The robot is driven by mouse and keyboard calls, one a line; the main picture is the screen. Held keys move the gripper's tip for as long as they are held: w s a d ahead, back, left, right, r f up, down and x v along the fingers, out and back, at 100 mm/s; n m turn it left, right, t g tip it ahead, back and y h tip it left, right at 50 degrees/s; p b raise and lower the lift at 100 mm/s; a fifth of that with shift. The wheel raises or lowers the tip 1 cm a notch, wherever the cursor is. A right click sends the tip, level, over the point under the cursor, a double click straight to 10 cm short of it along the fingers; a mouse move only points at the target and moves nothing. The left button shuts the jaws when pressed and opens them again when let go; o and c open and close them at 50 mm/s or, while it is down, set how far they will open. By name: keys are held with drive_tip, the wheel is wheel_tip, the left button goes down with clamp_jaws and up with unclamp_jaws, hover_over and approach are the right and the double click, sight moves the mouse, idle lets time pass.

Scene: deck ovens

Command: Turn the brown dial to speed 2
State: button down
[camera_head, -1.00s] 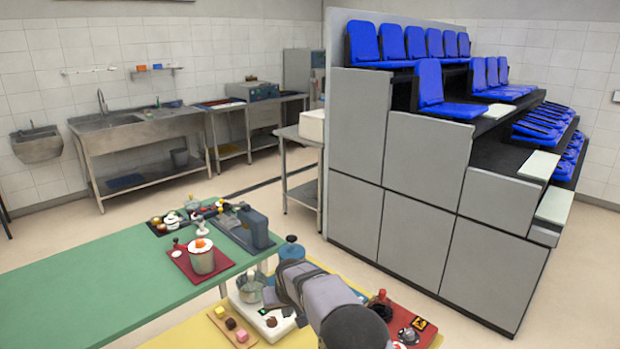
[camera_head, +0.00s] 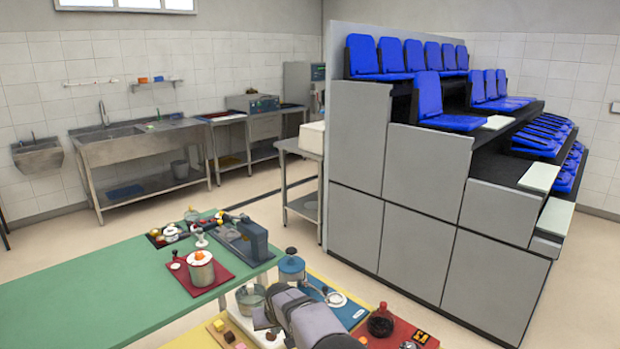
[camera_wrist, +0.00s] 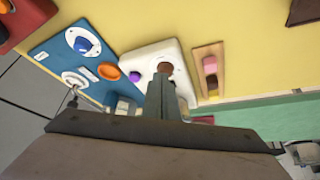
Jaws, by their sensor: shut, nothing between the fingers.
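The brown dial (camera_wrist: 165,68) is a small round knob on a white board (camera_wrist: 150,57) in the wrist view. My gripper (camera_wrist: 165,82) is shut and empty, with its fingertips close to the dial and overlapping its lower edge in the picture. I cannot tell if they touch it. No speed marks can be read. In the head view the white board (camera_head: 243,322) is partly hidden behind my gripper (camera_head: 268,318) and wrist. A dark brown knob (camera_head: 271,336) shows on it.
A purple knob (camera_wrist: 134,76) sits on the same white board. A wooden tray (camera_wrist: 199,73) with coloured blocks lies to the right. The green table (camera_head: 70,310) has clear room.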

sight(271, 341)
drive_tip(key=shift+f+b, duration=1.2)
drive_tip(key=shift+f, duration=0.8)
drive_tip(key=shift+w+a+r, duration=0.1)
drive_tip(key=shift+w+a, duration=0.05)
drive_tip(key=shift+s+a+b, duration=0.25)
drive_tip(key=shift+a+b, duration=0.35)
drive_tip(key=shift+b, duration=0.4)
drive_tip(key=shift+s, duration=0.15)
drive_tip(key=shift+s+d, duration=0.1)
drive_tip(key=shift+s, duration=0.15)
drive_tip(key=shift+r+p, duration=1.6)
drive_tip(key=shift+r, duration=1.35)
